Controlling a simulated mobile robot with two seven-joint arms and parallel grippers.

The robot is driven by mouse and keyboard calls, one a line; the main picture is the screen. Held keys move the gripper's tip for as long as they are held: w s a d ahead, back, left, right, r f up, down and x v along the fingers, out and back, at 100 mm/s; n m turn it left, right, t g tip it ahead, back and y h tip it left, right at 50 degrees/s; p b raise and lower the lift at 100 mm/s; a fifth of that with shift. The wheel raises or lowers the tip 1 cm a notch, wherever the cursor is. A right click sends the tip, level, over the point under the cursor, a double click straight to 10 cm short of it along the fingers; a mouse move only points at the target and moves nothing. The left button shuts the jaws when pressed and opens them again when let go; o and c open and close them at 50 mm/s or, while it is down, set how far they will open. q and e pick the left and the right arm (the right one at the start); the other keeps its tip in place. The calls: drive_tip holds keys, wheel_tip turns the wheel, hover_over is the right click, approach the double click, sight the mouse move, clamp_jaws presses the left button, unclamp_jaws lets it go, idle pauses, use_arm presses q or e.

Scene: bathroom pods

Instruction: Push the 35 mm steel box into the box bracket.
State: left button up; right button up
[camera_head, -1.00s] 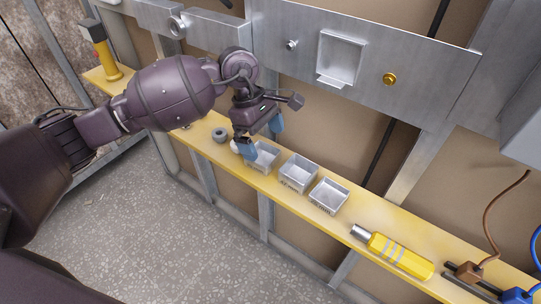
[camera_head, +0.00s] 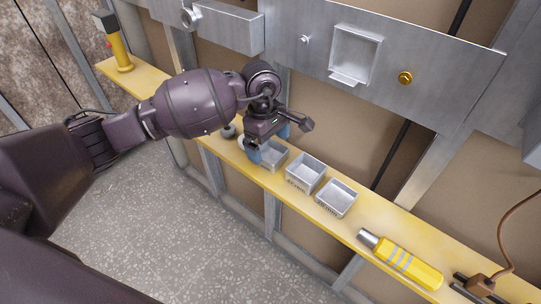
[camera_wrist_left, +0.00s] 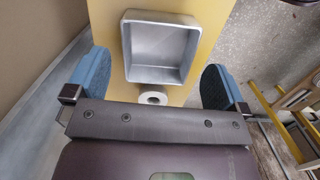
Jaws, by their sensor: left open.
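Three open-topped steel boxes stand in a row on the yellow shelf: a left one (camera_head: 279,161), a middle one (camera_head: 304,183) and a right one (camera_head: 337,205). Their markings are too small to read, so I cannot tell which is 35 mm. The box bracket (camera_head: 355,54) is a square metal frame with a lower lip on the grey wall panel; it looks empty. My left gripper (camera_head: 268,143) is open above the left box, partly hiding it. In the left wrist view, this box (camera_wrist_left: 160,75) lies between the blue fingers (camera_wrist_left: 155,84), with gaps on both sides.
A brass knob (camera_head: 405,78) sits right of the bracket. The floor in front is clear.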

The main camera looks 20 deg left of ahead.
sight(270, 155)
use_arm(q)
drive_tip(key=shift+d+f, duration=0.2)
drive_tip(key=shift+f, duration=1.25)
drive_tip(key=c, duration=0.9)
drive_tip(key=shift+r, duration=0.1)
